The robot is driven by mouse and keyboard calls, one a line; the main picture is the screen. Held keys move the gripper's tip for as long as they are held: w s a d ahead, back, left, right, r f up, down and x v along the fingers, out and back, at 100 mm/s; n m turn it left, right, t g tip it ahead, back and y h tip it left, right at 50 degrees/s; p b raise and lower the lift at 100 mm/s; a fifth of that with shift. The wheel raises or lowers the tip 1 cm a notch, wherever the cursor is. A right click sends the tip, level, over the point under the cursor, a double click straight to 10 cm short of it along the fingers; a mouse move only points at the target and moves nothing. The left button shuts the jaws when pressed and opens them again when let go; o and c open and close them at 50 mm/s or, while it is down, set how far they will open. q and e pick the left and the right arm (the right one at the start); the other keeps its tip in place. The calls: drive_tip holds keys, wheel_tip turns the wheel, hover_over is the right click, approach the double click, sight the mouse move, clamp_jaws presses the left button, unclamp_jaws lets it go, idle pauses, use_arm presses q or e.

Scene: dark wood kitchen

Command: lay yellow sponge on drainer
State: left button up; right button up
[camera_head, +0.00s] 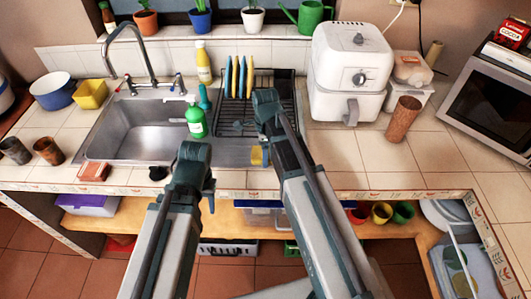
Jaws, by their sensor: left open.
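A small yellow block, which looks like the yellow sponge (257,155), shows beside my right forearm at the front of the drainer; the arm may hide part of it. I cannot tell whether it is held or resting. The drainer (285,88) is a dark rack right of the sink, with several yellow and blue plates upright in it. My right gripper (262,108) is over the drainer, its fingers mostly hidden, so its opening is unclear. My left gripper (206,183) is open near the counter's front edge, left of the yellow block.
The steel sink (150,128) is left of the drainer, with a green soap bottle (195,121) between them. A white air fryer (350,70) stands right of the drainer, beside a brown cup (403,119). A reddish block (93,171) lies at the front left.

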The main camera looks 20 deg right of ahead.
drive_tip(key=o, duration=0.3)
drive_tip(key=shift+r, duration=0.1)
wheel_tip(320, 180, up, 12)
drive_tip(key=p, duration=1.2)
drive_tip(key=shift+r, duration=0.1)
